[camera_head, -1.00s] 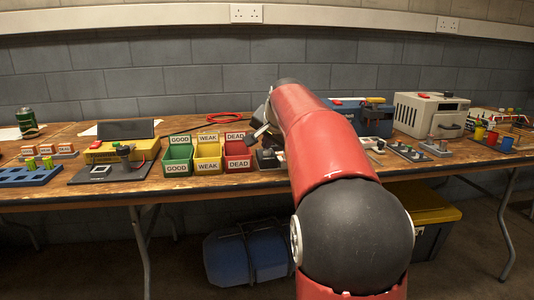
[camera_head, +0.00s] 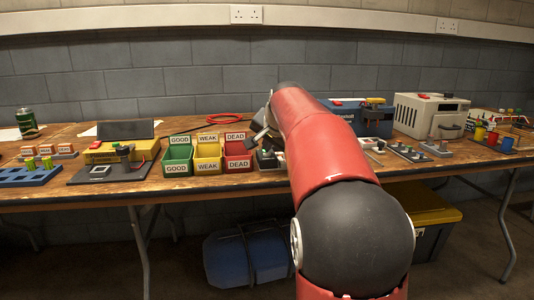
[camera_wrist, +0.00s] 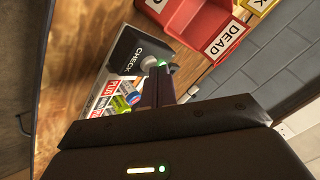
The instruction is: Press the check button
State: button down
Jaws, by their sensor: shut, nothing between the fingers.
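The check unit is a black box (camera_wrist: 128,52) with a white CHECK label, seen in the wrist view. A round pale button (camera_wrist: 149,64) stands on it, with a small green spot beside it. My gripper (camera_wrist: 158,76) is shut and empty, with its tips right at the button. I cannot tell whether they touch it. In the head view the box (camera_head: 267,159) is small and partly hidden by my arm, and my gripper (camera_head: 260,137) shows just above it.
The red DEAD bin (camera_wrist: 205,28) is close beside the box; green GOOD (camera_head: 177,168) and yellow WEAK (camera_head: 208,165) bins stand to its left. Small coloured pieces and a PLUS label (camera_wrist: 109,87) lie beside the box. A blue case (camera_head: 372,119) stands behind right.

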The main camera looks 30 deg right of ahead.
aim_at(268, 157)
jog(key=shift+r+p, duration=0.8)
notch_tip(268, 157, up, 5)
jog(key=p, duration=0.4)
jog(key=shift+p, duration=0.35)
dwell(0.5)
